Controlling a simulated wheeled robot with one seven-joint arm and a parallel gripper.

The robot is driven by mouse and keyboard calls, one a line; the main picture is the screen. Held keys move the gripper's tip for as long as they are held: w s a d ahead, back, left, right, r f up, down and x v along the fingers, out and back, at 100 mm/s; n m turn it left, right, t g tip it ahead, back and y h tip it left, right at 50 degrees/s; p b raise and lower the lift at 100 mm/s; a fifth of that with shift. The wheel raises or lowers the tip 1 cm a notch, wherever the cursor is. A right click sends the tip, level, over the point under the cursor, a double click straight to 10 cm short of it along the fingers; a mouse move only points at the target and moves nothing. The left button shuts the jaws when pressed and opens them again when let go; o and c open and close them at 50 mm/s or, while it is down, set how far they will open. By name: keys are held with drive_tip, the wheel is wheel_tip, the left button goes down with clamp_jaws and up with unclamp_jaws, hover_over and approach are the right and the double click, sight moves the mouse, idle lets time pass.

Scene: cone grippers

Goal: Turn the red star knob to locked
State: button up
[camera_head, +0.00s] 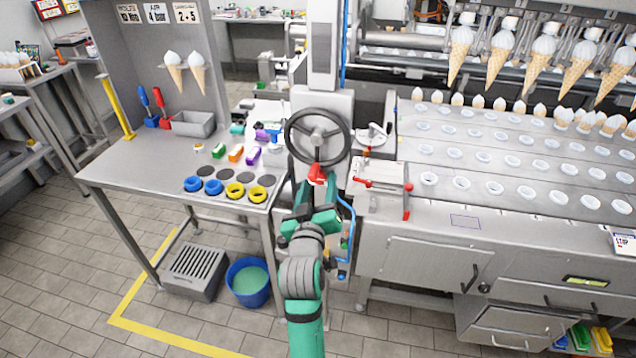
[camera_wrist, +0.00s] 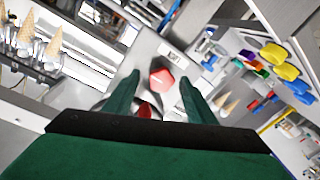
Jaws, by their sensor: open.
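The red star knob (camera_head: 317,173) sits on the front of the grey machine column, just below the dark handwheel. In the wrist view, the knob (camera_wrist: 162,79) shows as a red lobed head, ahead of and between the two green fingers. My gripper (camera_head: 317,190) is open just in front of the knob; in the wrist view its fingers (camera_wrist: 158,84) stand apart with a gap on both sides of the knob. I cannot tell whether either finger touches it. A small label (camera_wrist: 172,51) is beside the knob, too small to read. The knob's turn position is unclear.
The handwheel (camera_head: 316,136) is close above my gripper. A blue hose (camera_head: 347,215) runs down just right of it. The steel table (camera_head: 140,170) on the left holds coloured rings and blocks. A red-handled clamp frame (camera_head: 383,180) is to the right, beside the cone conveyor (camera_head: 480,150).

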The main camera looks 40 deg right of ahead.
drive_tip(key=shift+w+d, duration=0.4)
drive_tip(key=shift+w, duration=0.15)
drive_tip(key=c, duration=1)
drive_tip(key=shift+c, duration=0.2)
